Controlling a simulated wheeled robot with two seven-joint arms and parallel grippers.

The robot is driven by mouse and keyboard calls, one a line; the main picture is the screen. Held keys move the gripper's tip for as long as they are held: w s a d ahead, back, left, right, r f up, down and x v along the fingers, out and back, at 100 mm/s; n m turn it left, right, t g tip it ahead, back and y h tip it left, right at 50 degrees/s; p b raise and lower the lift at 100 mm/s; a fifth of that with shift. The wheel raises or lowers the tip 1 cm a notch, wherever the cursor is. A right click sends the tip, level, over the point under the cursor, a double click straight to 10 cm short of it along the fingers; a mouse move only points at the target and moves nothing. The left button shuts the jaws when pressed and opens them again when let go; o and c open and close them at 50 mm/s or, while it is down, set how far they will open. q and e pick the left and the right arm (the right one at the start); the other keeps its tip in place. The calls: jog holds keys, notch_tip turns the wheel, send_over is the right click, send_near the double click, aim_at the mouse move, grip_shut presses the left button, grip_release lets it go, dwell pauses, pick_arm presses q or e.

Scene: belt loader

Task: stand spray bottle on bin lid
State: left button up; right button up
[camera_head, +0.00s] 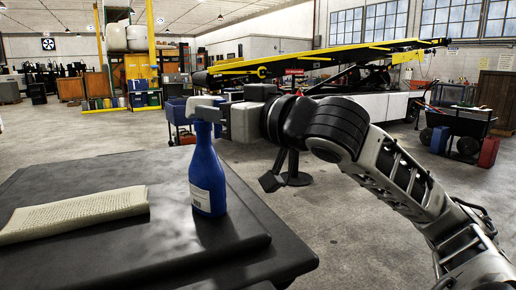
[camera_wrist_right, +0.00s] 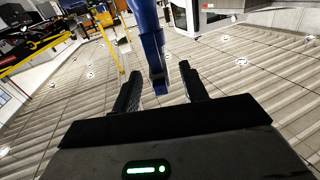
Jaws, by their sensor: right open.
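A blue spray bottle (camera_head: 207,172) with a pale label stands upright on the dark bin lid (camera_head: 140,240), near the lid's right side. My right gripper (camera_head: 208,108) is at the bottle's top, and its fingers cover much of the spray head. In the right wrist view the blue bottle (camera_wrist_right: 150,38) reaches in from the top, with its lower end between the two open fingers (camera_wrist_right: 158,85). Gaps show on both sides there. My left gripper is not in view.
A yellow belt loader (camera_head: 300,65) and a dark cart (camera_head: 460,120) stand farther back.

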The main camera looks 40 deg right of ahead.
jog(key=s+b, duration=0.4)
jog(key=s, duration=0.3)
jog(key=shift+s+d, duration=0.15)
jog(key=shift+d, duration=0.2)
jog(key=shift+f, duration=0.1)
